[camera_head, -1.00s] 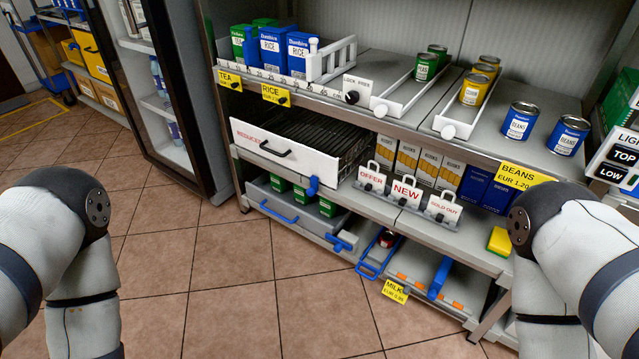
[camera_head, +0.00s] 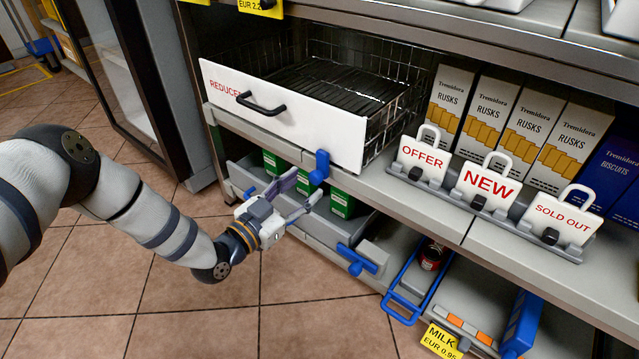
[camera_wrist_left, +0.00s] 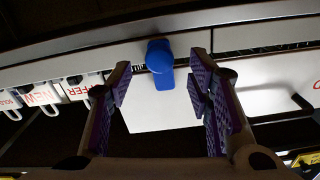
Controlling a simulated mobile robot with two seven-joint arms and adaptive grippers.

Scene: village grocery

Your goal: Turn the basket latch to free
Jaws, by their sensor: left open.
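The basket (camera_head: 300,112) is a wire basket with a white front marked REDUCED and a black handle (camera_head: 261,104). My right gripper is out of view.
A grey drawer (camera_head: 290,222) with green packs and a blue handle is just below. Sign cards (camera_head: 485,182) and rusks boxes (camera_head: 495,115) stand to the right of the basket. A blue-handled tray (camera_head: 413,285) sits lower right. The tiled floor in front is clear.

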